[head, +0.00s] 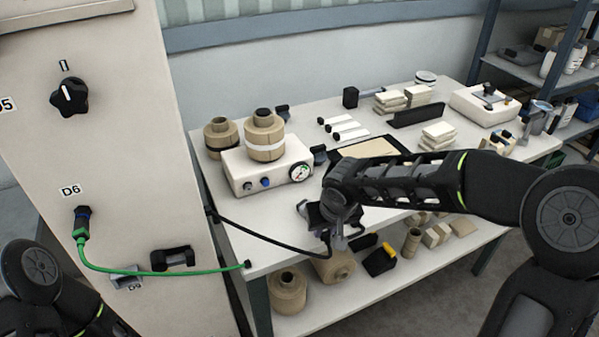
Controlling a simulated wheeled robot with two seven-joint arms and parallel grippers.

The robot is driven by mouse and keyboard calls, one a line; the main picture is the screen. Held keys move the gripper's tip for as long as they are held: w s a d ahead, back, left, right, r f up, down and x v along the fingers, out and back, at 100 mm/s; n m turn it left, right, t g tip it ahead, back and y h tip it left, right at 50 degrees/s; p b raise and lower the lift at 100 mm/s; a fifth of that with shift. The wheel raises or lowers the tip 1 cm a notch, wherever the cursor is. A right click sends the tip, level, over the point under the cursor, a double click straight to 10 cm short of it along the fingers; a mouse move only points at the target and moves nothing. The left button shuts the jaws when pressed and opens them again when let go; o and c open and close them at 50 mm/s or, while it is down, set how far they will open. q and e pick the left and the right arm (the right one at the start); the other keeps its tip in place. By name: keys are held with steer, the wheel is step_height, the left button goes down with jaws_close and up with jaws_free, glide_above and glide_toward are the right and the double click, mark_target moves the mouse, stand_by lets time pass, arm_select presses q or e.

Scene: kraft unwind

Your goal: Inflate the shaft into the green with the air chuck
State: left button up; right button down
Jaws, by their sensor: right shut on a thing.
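My right gripper (334,232) hangs over the front edge of the white table. It is shut on a dark piece, apparently the air chuck, at the end of a black hose (262,236); the fingers and wrist hide most of it. A round gauge (300,172) with a small green part on its face sits at the right end of a cream box (262,168). Its needle is too small to read. I cannot make out the shaft. Of my left arm only links show at the lower left; its gripper is out of view.
A cream cabinet (130,190) at left has a black knob (69,97) and a green hose (150,271). Stacked pads (437,134) and a cream device (485,104) fill the table's right.

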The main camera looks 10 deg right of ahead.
arm_select(q)
steer(key=shift+f+b, duration=1.65)
steer(key=shift+f, duration=0.05)
stand_by(6.3)
